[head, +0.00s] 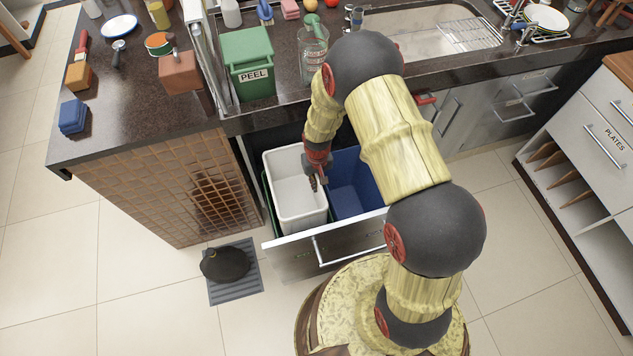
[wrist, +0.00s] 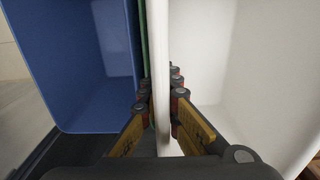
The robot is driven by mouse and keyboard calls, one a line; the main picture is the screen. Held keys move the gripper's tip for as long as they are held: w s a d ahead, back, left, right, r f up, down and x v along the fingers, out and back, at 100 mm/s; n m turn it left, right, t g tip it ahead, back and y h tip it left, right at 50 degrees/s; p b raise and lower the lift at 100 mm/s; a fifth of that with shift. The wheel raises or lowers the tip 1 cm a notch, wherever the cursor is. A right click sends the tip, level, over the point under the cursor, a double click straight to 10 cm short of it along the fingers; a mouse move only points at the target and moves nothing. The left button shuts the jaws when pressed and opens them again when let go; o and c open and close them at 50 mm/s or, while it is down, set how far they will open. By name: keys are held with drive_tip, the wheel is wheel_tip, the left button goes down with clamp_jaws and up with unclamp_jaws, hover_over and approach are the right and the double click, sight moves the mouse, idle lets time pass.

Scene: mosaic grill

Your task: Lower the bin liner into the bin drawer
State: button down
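The bin liner (head: 289,163) is a white open tub in the left part of the pulled-out bin drawer (head: 297,258). A green edge shows along its left side, and its base is hidden. A blue bin (head: 352,182) sits to its right. My gripper (head: 316,184) points down at the liner's right wall, beside the blue bin. In the wrist view my gripper (wrist: 162,95) has one finger on each side of the white rim (wrist: 158,45), close against it. The blue bin (wrist: 75,60) lies to the left there and the liner's inside (wrist: 205,50) to the right.
A dark rounded lump (head: 225,263) rests on a grey mat (head: 238,287) on the floor, left of the drawer. A green PEEL bin (head: 248,62) and a glass jar (head: 312,52) stand on the counter (head: 130,120) above. The tiled floor at left is clear.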

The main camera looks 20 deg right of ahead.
drive_tip(key=c, duration=2)
unclamp_jaws()
drive_tip(key=shift+o, duration=0.2)
drive_tip(key=shift+r, duration=0.1)
wheel_tip(320, 180, up, 12)
drive_tip(key=shift+f, duration=0.1)
